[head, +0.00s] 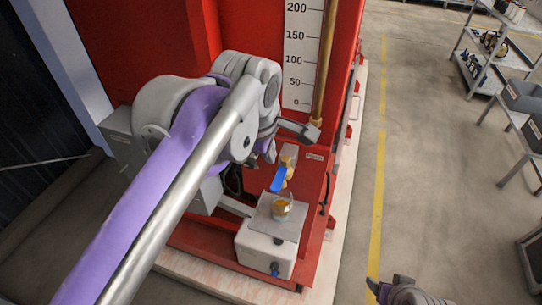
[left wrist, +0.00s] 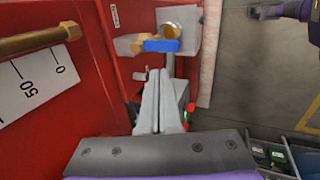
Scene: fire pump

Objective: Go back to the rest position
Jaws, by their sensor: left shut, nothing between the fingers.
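My left arm reaches in from the left in the head view, in front of the red fire pump cabinet (head: 270,20). My left gripper (head: 268,153) is near the brass valve (head: 289,160) with the blue lever (head: 279,179), partly hidden by its own wrist. In the left wrist view, the left gripper's fingers (left wrist: 158,104) lie together with nothing between them. The blue lever (left wrist: 161,45) is beyond their tips, apart from them. My right gripper (head: 378,287) is at the bottom edge of the head view, over the floor; its finger opening is unclear.
A glass cup (head: 282,208) with amber contents stands on a grey plate on a white box (head: 266,250), below the valve. A scale (head: 302,60) and brass pipe (head: 325,60) are on the cabinet. Shelves (head: 488,50) stand right. The floor between is clear.

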